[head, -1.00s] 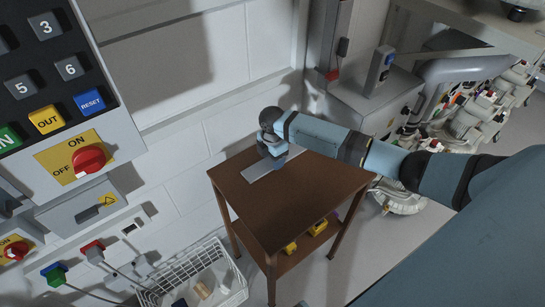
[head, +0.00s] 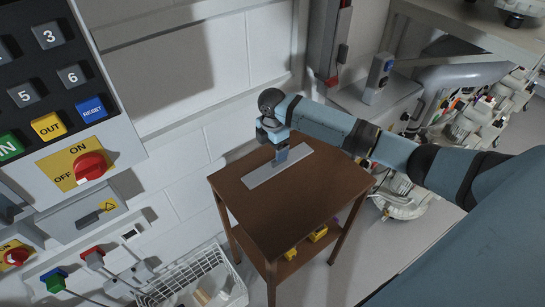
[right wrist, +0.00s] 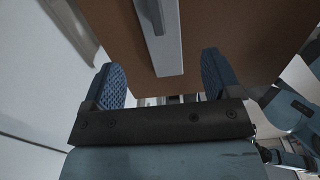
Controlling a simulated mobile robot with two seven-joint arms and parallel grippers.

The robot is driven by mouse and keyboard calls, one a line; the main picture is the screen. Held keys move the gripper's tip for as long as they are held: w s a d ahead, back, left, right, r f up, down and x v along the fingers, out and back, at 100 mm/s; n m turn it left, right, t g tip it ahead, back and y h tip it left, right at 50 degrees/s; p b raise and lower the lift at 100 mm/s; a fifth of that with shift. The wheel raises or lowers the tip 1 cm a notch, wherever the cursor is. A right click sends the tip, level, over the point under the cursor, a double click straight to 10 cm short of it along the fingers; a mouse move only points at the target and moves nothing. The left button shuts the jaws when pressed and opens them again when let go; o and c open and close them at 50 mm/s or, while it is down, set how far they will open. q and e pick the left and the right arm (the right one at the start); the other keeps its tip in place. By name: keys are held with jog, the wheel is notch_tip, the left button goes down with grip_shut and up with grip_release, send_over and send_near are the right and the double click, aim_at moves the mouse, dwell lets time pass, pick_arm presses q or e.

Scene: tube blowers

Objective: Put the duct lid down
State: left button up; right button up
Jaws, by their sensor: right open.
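The duct lid (head: 262,176), a flat grey plate, lies on the brown wooden table (head: 275,215). In the right wrist view the lid (right wrist: 168,55) has a raised handle (right wrist: 153,14) along its middle. In the right wrist view the right gripper (right wrist: 163,76) is open. Its two blue fingers stand apart, one to each side of the lid, with nothing between their tips. My left gripper is not in view.
A control panel (head: 70,100) with buttons and a red knob is at the left. A white wire basket (head: 190,280) stands on the floor left of the table. Yellow items (head: 318,233) lie on the table's lower shelf. The table's front half is clear.

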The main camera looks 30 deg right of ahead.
aim_at(272, 162)
jog(key=shift+r, duration=2)
